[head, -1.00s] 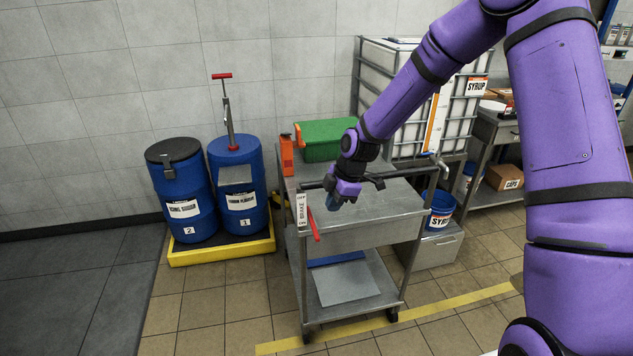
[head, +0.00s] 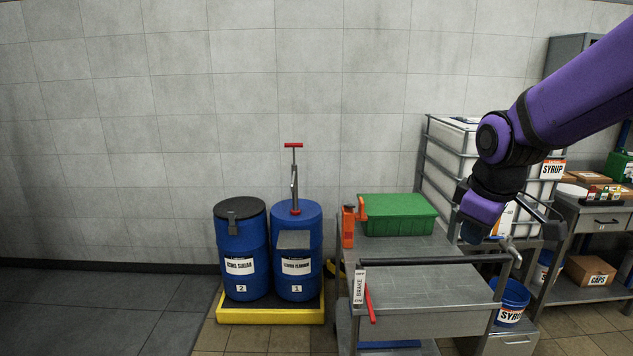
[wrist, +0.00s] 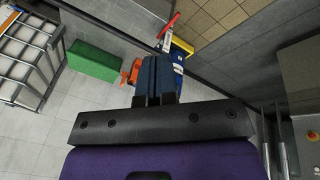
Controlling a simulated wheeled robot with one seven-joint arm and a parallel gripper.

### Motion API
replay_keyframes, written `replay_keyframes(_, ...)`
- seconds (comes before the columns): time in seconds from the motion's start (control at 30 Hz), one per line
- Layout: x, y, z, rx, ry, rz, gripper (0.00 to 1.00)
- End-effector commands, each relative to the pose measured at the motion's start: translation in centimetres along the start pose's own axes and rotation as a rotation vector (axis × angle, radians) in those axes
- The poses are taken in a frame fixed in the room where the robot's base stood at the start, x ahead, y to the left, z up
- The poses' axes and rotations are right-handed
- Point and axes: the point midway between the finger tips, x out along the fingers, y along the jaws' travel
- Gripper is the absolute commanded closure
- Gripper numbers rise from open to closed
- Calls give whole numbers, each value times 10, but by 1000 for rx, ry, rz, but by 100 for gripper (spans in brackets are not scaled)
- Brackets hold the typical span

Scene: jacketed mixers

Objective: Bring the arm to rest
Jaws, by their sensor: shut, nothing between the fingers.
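My purple arm comes in from the right in the head view. My gripper (head: 474,229) hangs over the right side of the metal cart (head: 425,290), near its push handle. In the wrist view my gripper (wrist: 158,78) shows its two blue fingers together, shut with nothing between them. It is apart from the cart top as far as I can tell. The head view does not show the fingertips clearly.
A green bin (head: 397,215) and an orange device (head: 348,227) sit on the cart's back. A red brake lever (head: 369,304) is at its front. Blue drums (head: 241,250) stand left on a yellow pallet (head: 270,314). A caged syrup tank (head: 452,160) stands behind the gripper.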

Motion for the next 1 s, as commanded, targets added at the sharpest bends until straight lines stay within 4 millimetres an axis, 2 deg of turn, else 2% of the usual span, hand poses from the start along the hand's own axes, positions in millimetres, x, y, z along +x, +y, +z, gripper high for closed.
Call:
replay_keyframes(0.03, -14, -4, 9, 49, 9, 18, 100)
replay_keyframes(0.2, -52, -21, 40, 238, 40, 55, 100)
replay_keyframes(0.5, -101, -56, 100, 568, 123, 72, 100)
replay_keyframes(0.73, -116, -75, 130, 733, 173, 54, 100)
replay_keyframes(1.0, -118, -80, 137, 773, 183, 46, 100)
